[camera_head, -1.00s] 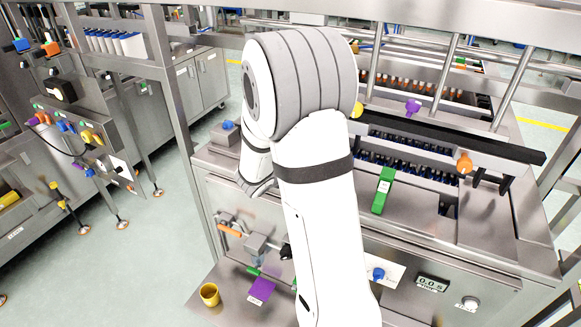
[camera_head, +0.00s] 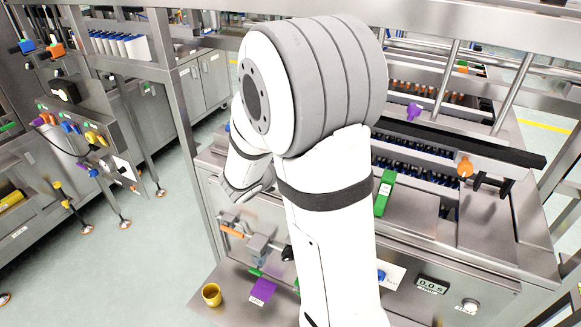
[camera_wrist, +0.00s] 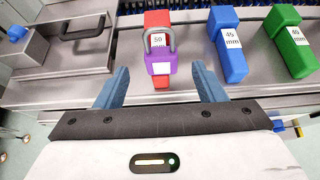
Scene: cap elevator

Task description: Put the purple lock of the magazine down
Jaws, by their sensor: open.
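In the wrist view, a purple lock (camera_wrist: 160,65) with a grey shackle hangs at the front of a red block (camera_wrist: 158,20) labelled 50 mm. My gripper (camera_wrist: 161,84) is open, with one blue finger on each side of the lock's lower part. The fingers look apart from the lock, but I cannot tell the height gap. In the head view my arm covers the red block and lock, and my fingertips are hidden.
A blue block (camera_wrist: 228,45) marked 45 mm and a green block (camera_wrist: 290,42) marked 40 mm stand right of the lock. A dark handle (camera_wrist: 83,27) on a metal cover is to its left. A yellow cup (camera_head: 211,294) sits on the low front shelf.

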